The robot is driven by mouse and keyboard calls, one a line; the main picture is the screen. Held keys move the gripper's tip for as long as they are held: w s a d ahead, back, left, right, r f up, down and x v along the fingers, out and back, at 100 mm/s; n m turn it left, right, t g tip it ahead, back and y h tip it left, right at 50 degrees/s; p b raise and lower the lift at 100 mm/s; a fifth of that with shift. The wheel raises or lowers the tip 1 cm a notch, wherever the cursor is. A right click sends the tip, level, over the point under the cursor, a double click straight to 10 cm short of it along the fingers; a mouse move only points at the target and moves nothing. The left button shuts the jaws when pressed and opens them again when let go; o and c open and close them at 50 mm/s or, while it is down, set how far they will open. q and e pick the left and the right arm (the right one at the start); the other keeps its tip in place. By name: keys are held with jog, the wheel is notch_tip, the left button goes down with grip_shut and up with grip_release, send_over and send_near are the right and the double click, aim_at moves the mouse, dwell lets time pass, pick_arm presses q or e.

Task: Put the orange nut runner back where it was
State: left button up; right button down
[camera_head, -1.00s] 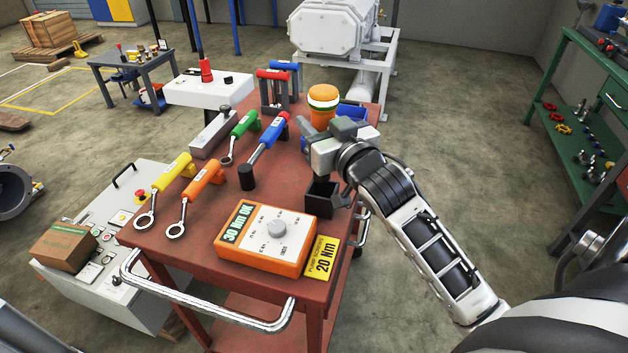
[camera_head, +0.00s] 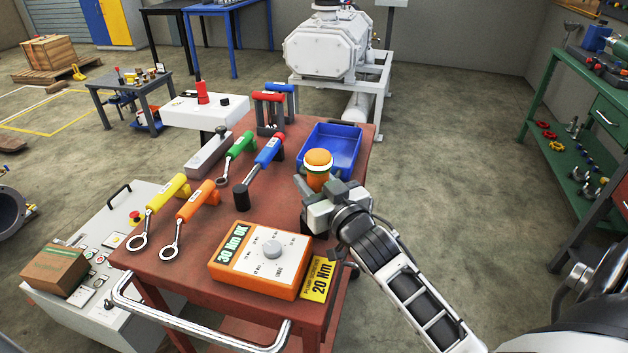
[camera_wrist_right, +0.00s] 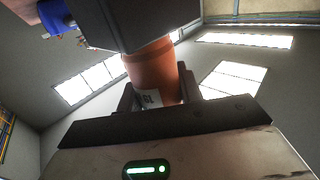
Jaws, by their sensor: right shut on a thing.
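My right gripper (camera_head: 325,203) is shut on the orange nut runner (camera_head: 318,168), an upright orange cylinder with a rounded top and a pale band. It is at the right edge of the red-brown cart (camera_head: 195,255), in front of the blue tray. In the right wrist view the nut runner (camera_wrist_right: 154,72) stands between the fingers, with a white label low on it and a dark block across its other end. The gripper hides the nut runner's lower part in the head view, so I cannot tell what is under it. My left gripper is out of view.
An orange tester box (camera_head: 262,262) and a yellow 20 Nm card (camera_head: 318,279) lie just in front. The blue tray (camera_head: 345,140) is close behind. Coloured wrenches, including an orange one (camera_head: 195,205), lie to the left. The floor right of the cart is clear.

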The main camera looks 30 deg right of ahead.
jog(key=shift+f, duration=0.5)
jog(key=c, duration=0.9)
grip_release()
jog(key=shift+f, duration=0.15)
jog(key=shift+r, duration=0.25)
jog(key=shift+s+a+r+b, duration=0.15)
jog(key=shift+s+b, duration=0.05)
jog(key=shift+s, duration=1.8)
jog(key=shift+s+a+r+b, duration=0.15)
jog(key=shift+s+a+r, duration=0.05)
jog(key=shift+s, duration=1.8)
jog(key=shift+s+a+r+b, duration=0.15)
jog(key=shift+s+b, duration=0.05)
jog(key=shift+s, duration=1.8)
